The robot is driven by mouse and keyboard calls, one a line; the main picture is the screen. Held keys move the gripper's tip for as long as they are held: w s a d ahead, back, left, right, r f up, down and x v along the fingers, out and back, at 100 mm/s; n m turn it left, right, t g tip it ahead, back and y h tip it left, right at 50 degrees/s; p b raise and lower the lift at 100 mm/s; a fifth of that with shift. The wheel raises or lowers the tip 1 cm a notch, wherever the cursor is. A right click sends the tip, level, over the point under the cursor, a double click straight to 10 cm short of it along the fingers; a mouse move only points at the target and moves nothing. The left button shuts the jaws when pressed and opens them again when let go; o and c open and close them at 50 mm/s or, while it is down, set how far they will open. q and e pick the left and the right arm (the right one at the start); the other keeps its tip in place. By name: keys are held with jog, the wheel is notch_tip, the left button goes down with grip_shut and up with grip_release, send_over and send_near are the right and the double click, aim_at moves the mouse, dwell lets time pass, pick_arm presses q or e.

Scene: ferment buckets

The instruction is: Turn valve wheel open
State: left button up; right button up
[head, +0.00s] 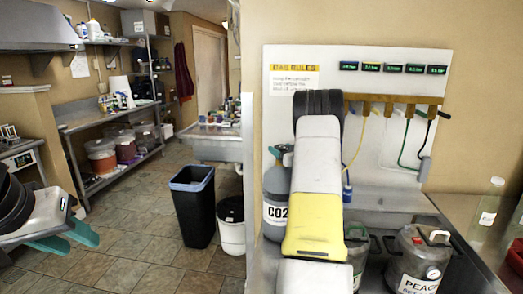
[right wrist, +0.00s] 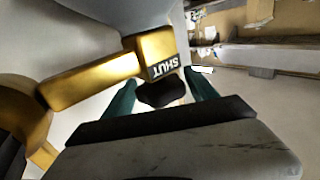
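In the right wrist view, a dark valve wheel (right wrist: 162,92) sits below a brass valve body (right wrist: 157,55) marked SHUT. My right gripper (right wrist: 161,88) has its two teal fingers on either side of the wheel, very close to it; I cannot tell whether they touch it. The brass manifold (head: 392,98) runs across the white gas panel (head: 300,58) there. My left gripper (head: 72,239) is at the lower left, its teal fingers apart and empty, far from the panel.
A grey CO2 cylinder (head: 275,190) stands just left of my right arm. Metal kegs (head: 415,260) stand below the panel, with hoses hanging above. The floor at centre left is clear.

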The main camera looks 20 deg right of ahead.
aim_at(282, 147)
jog(key=shift+o, duration=0.5)
jog(key=shift+r, duration=0.2)
jog(key=r, duration=0.3)
jog(key=shift+s+a+r, duration=0.15)
jog(key=shift+s+a, duration=0.05)
jog(key=shift+s, duration=0.2)
jog(key=s+a+r, duration=0.1)
jog(key=s+a, duration=0.7)
jog(key=s, duration=0.5)
jog(key=shift+r, duration=0.15)
jog(key=shift+d, duration=0.1)
